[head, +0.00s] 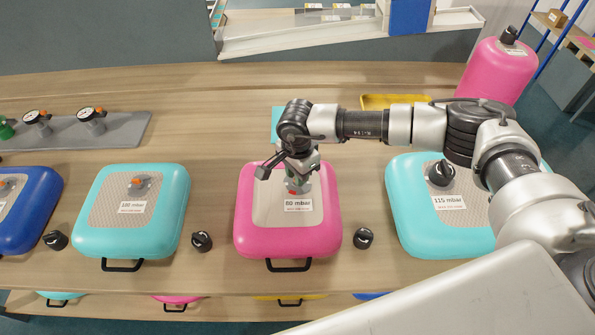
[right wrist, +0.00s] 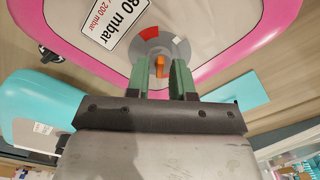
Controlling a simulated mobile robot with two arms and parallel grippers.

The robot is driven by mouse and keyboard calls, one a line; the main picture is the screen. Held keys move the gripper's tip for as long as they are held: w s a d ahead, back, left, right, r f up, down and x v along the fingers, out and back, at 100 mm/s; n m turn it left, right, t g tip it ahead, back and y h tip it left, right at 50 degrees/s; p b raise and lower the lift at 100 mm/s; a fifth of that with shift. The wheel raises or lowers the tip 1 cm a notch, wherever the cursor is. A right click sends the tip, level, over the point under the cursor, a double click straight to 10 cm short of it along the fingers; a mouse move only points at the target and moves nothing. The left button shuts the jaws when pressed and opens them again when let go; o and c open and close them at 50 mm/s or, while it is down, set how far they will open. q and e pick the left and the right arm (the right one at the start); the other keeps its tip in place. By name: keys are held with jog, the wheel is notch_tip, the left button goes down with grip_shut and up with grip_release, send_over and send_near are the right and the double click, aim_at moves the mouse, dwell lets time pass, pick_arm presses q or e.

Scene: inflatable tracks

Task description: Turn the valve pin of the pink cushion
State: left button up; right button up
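The pink cushion (head: 255,240) lies on the wooden table in the middle of the head view, with a grey top patch and an 80 mbar label (head: 298,204). My right gripper (head: 297,188) points down over its valve and hides most of it in the head view. In the right wrist view the orange valve pin (right wrist: 160,66) stands on a grey disc (right wrist: 147,49) with a red and a white mark. The green fingertips of my right gripper (right wrist: 161,78) are apart, on both sides of the pin, with gaps visible. My left gripper is not in view.
Turquoise cushions lie left (head: 97,234) and right (head: 425,237), with a blue cushion (head: 38,225) farther left. Black caps (head: 202,241) and (head: 363,238) stand beside the pink cushion. A grey gauge board (head: 125,130) and a yellow tray (head: 395,101) lie behind.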

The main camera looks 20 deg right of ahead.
grip_shut()
jog(key=m+b, duration=0.2)
jog(key=shift+f+m+b, duration=0.15)
jog(key=shift+m+b, duration=0.2)
jog(key=shift+m, duration=0.05)
jog(key=shift+m+b, duration=1.3)
jog(key=shift+m, duration=0.3)
jog(key=shift+r, duration=0.2)
jog(key=shift+o, duration=1.3)
grip_release()
